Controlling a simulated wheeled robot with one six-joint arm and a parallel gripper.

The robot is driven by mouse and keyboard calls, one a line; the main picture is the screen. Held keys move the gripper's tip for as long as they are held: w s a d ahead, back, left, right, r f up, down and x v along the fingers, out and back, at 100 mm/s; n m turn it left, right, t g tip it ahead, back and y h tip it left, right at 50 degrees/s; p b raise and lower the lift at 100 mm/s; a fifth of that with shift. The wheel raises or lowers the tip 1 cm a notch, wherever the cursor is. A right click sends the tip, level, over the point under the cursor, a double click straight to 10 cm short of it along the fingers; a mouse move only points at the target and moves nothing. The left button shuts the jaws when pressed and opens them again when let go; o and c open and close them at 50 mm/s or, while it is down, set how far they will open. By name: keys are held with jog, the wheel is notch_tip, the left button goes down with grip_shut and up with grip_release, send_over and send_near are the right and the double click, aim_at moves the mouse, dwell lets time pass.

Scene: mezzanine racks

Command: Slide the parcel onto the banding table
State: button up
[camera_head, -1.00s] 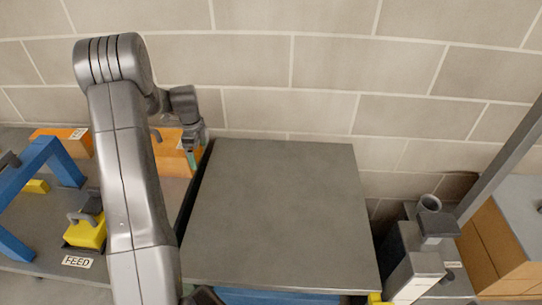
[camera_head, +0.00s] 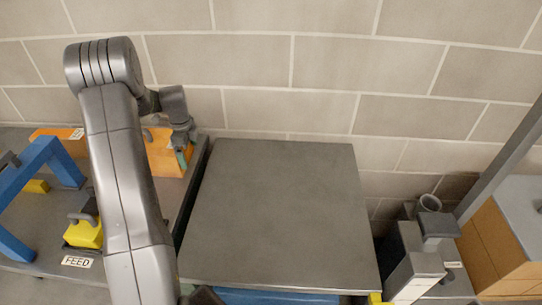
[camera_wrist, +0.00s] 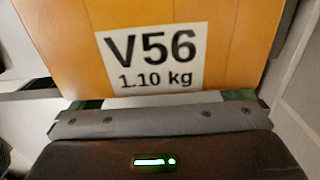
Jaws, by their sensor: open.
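The parcel (camera_head: 163,158) is an orange box at the right end of the left-hand surface, against the wall, partly hidden by my arm. In the wrist view the orange face (camera_wrist: 210,50) fills the top, with a white label reading V56, 1.10 kg. My gripper (camera_head: 184,150) is at the parcel's right side. In the wrist view its jaws (camera_wrist: 163,101) are open close to the labelled face; I cannot tell whether they touch it. A bare grey-topped table (camera_head: 275,215), apparently the banding table, stands just right of that surface.
The left surface (camera_head: 40,275) carries a FEED sign, a blue frame (camera_head: 20,185), a yellow block (camera_head: 83,233) and another orange piece (camera_head: 58,138). A dark raised edge or gap lies beside the grey table. Grey equipment (camera_head: 415,265) and a brown box (camera_head: 495,245) stand right.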

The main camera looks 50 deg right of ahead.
jog(key=shift+w+a, duration=0.8)
jog(key=shift+w, duration=0.2)
dwell(1.0)
jog(key=shift+s, duration=0.1)
jog(key=shift+s+d, duration=1)
jog(key=shift+s, duration=0.15)
notch_tip(320, 180, up, 13)
jog(key=p, duration=0.7)
notch_tip(320, 180, down, 13)
jog(key=b, duration=0.7)
jog(key=shift+a, duration=0.1)
